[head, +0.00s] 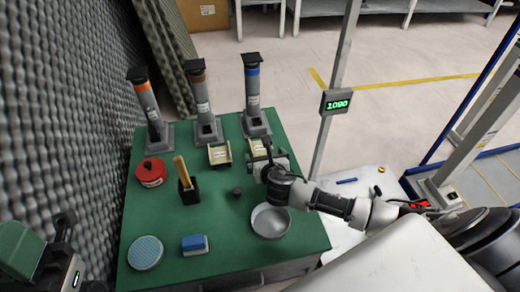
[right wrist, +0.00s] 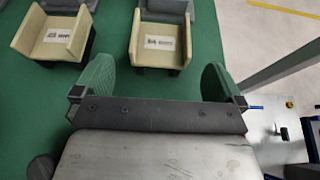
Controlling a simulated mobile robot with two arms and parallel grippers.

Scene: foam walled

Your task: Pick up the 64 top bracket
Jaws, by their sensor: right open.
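Two cream, open-sided brackets with white labels stand at the feet of the grey columns. The left bracket (head: 219,154) also shows in the right wrist view (right wrist: 52,38). The right bracket (head: 257,146) is partly hidden by my right gripper (head: 266,160) in the head view; it also shows in the right wrist view (right wrist: 160,45). The label print is too small to tell which is the 64 top bracket. My right gripper is open and empty, its green fingers (right wrist: 158,78) spread wide on the near side of the right bracket, which lies between their lines. Part of my left arm shows at the lower left.
Columns with orange (head: 150,105), brown (head: 203,100) and blue (head: 252,90) bands stand behind. The green table (head: 222,262) also holds a red round container (head: 151,172), a black holder (head: 189,192), a metal bowl (head: 270,221), a blue block (head: 195,244) and a round pad (head: 146,253).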

